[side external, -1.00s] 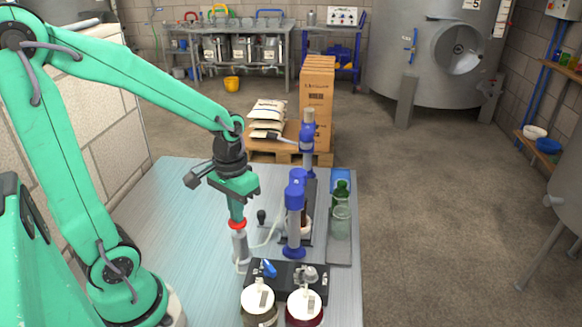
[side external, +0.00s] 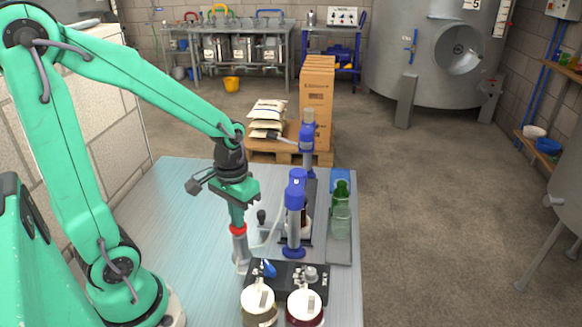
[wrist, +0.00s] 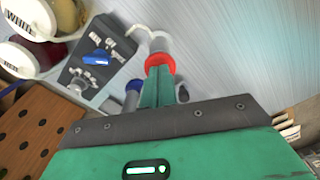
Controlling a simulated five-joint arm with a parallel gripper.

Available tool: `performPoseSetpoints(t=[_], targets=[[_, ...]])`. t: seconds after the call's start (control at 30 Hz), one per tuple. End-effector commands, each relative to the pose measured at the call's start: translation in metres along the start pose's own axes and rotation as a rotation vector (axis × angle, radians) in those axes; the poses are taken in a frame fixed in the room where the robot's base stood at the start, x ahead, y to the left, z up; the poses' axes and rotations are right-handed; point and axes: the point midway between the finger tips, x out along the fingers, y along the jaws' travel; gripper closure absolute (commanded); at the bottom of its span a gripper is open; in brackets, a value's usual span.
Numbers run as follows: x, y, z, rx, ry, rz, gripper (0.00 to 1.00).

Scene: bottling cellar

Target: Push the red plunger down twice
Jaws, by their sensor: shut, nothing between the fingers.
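The red plunger (side external: 238,231) is a red ring-like cap at the top of a grey upright cylinder (side external: 241,252) on the table. It also shows in the wrist view (wrist: 160,62), right at the fingertips. My gripper (side external: 237,222) is shut and points down onto the plunger from above, appearing to touch it. The fingers also show in the wrist view (wrist: 158,78) and partly cover the plunger. The red cap sits close to the top of the grey cylinder, with little or no gap visible.
A black control box (side external: 290,275) and two white-lidded jars (side external: 258,299) stand in front. A blue-topped column (side external: 295,215) and a green bottle (side external: 341,195) stand to the right. A pale tube runs beside the cylinder. The table's left side (side external: 175,210) is clear.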

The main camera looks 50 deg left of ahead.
Motion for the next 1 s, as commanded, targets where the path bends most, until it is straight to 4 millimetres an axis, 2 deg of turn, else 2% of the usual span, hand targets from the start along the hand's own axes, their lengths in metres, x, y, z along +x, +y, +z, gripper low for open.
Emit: performPoseSetpoints(t=[1.0], targets=[[-0.032,0.000,0.000,0.000,0.002,0.000,1.00]])
